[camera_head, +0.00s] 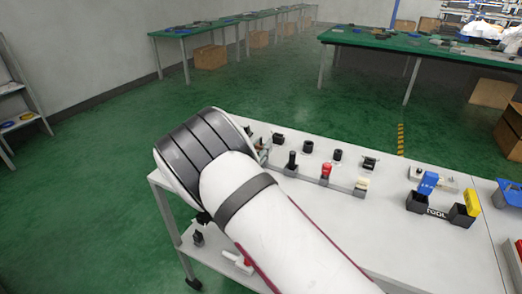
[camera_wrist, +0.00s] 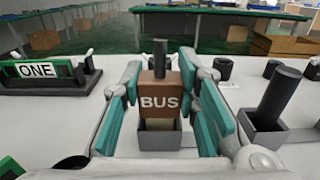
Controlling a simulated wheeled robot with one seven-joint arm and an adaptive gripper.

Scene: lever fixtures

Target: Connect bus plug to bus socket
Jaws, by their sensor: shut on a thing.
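The bus plug (camera_wrist: 159,103) is a brown block marked BUS with a pale lower part, upright in the middle of the wrist view. My gripper (camera_wrist: 160,92) has its teal finger pads on either side of the plug and is shut on it. The pale lower part of the plug is at a small grey holder (camera_wrist: 160,140); I cannot tell whether it is in the holder or just above it. No bus socket can be made out for certain. In the head view my arm hides the gripper and the plug.
A green and black piece marked ONE (camera_wrist: 37,71) stands at the left. A black cylinder in a grey holder (camera_wrist: 266,137) is close at the right. Further along the white table are a red-topped piece (camera_head: 326,171) and black bins marked TOOL (camera_head: 418,202).

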